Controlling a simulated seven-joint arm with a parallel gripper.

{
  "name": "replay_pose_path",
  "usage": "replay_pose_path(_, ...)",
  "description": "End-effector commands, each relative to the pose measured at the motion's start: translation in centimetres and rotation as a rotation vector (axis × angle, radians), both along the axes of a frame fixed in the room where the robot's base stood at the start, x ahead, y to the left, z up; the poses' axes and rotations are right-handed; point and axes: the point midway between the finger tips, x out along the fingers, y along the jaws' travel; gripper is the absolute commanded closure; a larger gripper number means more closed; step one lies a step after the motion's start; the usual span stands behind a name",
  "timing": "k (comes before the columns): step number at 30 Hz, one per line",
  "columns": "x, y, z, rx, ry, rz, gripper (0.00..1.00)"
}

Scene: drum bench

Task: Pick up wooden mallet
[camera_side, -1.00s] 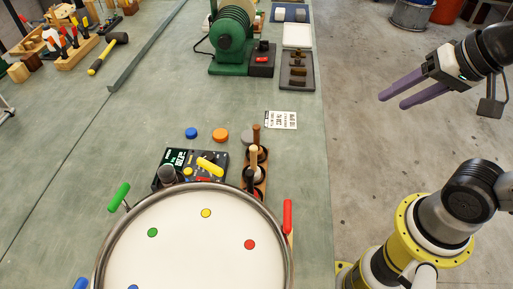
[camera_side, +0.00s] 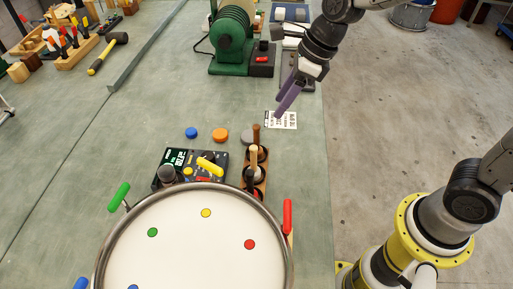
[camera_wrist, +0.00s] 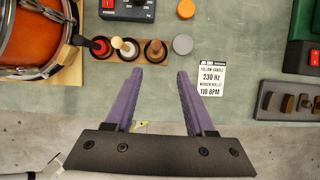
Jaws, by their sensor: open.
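A wooden rack (camera_side: 262,187) holds three upright mallets beside the drum. One has a brown handle (camera_side: 256,133), one a pale wood handle (camera_side: 253,158), and one a red and black handle. In the wrist view the rack (camera_wrist: 140,60) shows the red handle (camera_wrist: 98,46), pale handle (camera_wrist: 118,43) and brown handle (camera_wrist: 154,50) from left to right. I cannot tell for sure which is the wooden mallet. My gripper (camera_side: 284,106) is above the printed card, behind the rack. Its purple fingers (camera_wrist: 160,76) are apart and empty, short of the brown handle in the wrist view.
A drum (camera_side: 190,240) and a control box (camera_side: 178,158) stand close to the rack. A printed card (camera_side: 290,120) and blue, orange and grey discs lie nearby. A green machine (camera_side: 232,35) stands behind. The bench's left middle is clear.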

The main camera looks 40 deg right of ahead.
Motion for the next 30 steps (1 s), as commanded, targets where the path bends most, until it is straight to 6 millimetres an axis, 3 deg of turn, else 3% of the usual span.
replay_pose_path(12,1.5,2.0,-6.4,-0.004,0.010,0.010,0.45)
replay_pose_path(23,2.4,3.1,-9.0,-0.003,0.007,0.009,0.45)
replay_pose_path(30,3.2,4.3,-12.0,-0.003,0.008,0.009,0.45)
